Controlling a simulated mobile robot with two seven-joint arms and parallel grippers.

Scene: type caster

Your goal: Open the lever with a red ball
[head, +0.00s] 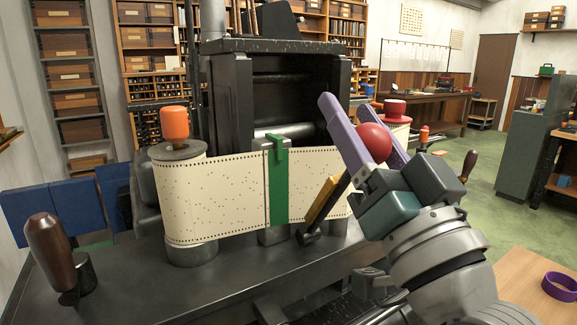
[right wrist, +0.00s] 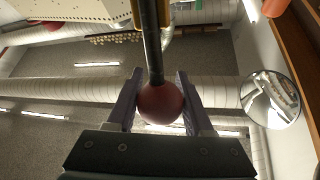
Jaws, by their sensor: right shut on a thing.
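The red ball (head: 374,143) sits between the two purple fingers of my right gripper (head: 362,118), at the right side of the black machine. In the right wrist view the red ball (right wrist: 160,103) is on the end of a dark lever rod (right wrist: 152,45). The fingers of my right gripper (right wrist: 159,88) are shut on the ball, one on each side. My left gripper is not in view.
The black machine (head: 355,85) carries a punched paper strip (head: 220,195) with a green bar (head: 278,185) across it. A yellow-and-black handle (head: 322,205) stands just left of my right gripper. A brown wooden handle (head: 47,245) stands at the front left. A purple ring (head: 561,287) lies on the wooden surface at right.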

